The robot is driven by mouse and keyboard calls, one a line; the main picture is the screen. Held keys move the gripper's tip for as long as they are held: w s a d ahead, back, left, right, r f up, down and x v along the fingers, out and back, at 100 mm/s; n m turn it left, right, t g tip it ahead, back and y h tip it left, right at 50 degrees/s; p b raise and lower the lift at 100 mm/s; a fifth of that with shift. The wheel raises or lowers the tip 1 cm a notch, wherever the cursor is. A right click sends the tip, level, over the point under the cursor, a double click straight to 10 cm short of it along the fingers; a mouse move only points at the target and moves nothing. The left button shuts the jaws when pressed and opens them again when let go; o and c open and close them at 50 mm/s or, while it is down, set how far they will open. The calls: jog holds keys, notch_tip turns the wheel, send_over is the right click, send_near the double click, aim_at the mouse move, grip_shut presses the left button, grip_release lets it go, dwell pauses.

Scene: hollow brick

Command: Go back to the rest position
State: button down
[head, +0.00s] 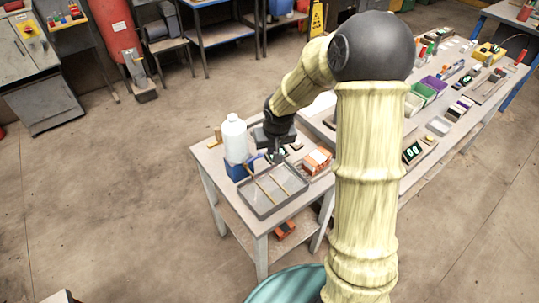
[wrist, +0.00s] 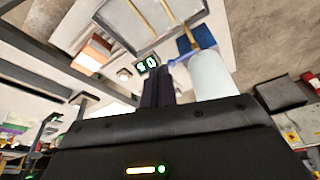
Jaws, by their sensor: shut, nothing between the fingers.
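My gripper (head: 277,157) is at the end of my bent arm, above the near table, just behind the grey tray. In the wrist view, my gripper (wrist: 158,70) has its two dark fingers together with nothing between them. The white bottle (head: 234,138) stands upright just left of my gripper; it also shows in the wrist view (wrist: 211,75). The grey tray (head: 268,214) holds thin yellowish rods. A hollow orange-and-white brick (head: 317,160) sits right of the tray. A blue box (head: 237,170) is in front of the bottle.
The table (head: 204,160) runs back to the right, carrying a green bin (head: 424,92), a purple bin (head: 434,83) and several small items. A dark device with green digits (head: 412,152) lies right of my arm. Open floor (head: 110,200) is at the left.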

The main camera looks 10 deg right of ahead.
jog(key=shift+r, duration=0.25)
dwell(0.3)
jog(key=s+d+r, duration=0.1)
jog(key=s+r, duration=0.1)
jog(key=s, duration=0.7)
jog(key=s+r, duration=0.2)
jog(key=s, duration=0.8)
jog(key=shift+s+d+r+m+g, duration=0.25)
jog(key=shift+d+m+g, duration=0.1)
jog(key=shift+m+g, duration=0.05)
jog(key=shift+w, duration=0.1)
